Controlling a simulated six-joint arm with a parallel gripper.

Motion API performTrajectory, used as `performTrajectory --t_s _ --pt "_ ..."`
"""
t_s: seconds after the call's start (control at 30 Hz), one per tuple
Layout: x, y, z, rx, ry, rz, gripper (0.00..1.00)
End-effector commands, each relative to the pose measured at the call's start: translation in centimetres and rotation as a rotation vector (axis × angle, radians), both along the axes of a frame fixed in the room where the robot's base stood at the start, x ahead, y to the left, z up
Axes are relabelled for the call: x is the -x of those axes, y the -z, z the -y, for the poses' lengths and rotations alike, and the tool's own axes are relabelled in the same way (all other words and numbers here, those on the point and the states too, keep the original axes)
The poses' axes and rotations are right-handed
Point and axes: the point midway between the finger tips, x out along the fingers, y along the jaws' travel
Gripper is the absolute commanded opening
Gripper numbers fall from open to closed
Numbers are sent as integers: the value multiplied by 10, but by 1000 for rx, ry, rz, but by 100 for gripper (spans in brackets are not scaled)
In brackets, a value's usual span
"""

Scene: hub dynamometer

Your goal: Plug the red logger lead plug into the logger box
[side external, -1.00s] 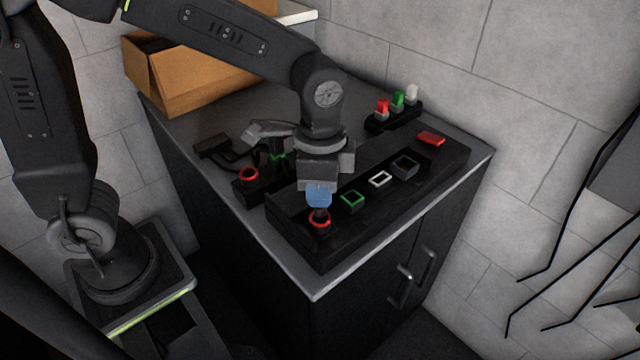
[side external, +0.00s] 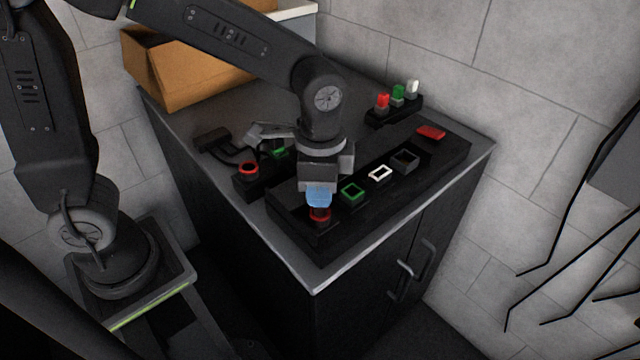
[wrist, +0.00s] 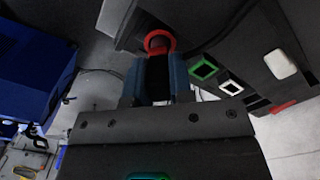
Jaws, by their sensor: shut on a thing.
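My gripper (side external: 318,195), with blue fingertips, is shut on a dark plug body, low over the near left end of a long black box (side external: 290,233). The box has red, green, white and grey sockets along its top. In the wrist view the plug (wrist: 158,75) sits between the fingertips (wrist: 156,85), pointing at a red ring (wrist: 160,40). The red ring (side external: 319,214) also shows just below the fingertips in the side view. The fingers hide most of the plug, and I cannot tell how deep it sits in the ring.
A smaller black block (side external: 258,184) with a red ring stands to the left, near dark leads. The green (side external: 352,192) and white (side external: 380,173) sockets look empty. A rack (side external: 394,115) with red, green and white pieces stands at the back. A cardboard box (side external: 185,75) is at back left.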

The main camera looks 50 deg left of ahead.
Motion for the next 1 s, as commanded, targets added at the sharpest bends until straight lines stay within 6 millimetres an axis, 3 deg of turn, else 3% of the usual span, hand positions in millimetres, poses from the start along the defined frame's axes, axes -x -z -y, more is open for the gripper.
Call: performTrajectory --t_s 0.97,1.0 --pt "0 13 0 0 0 0 0" --pt "0 13 0 0 0 0 24"
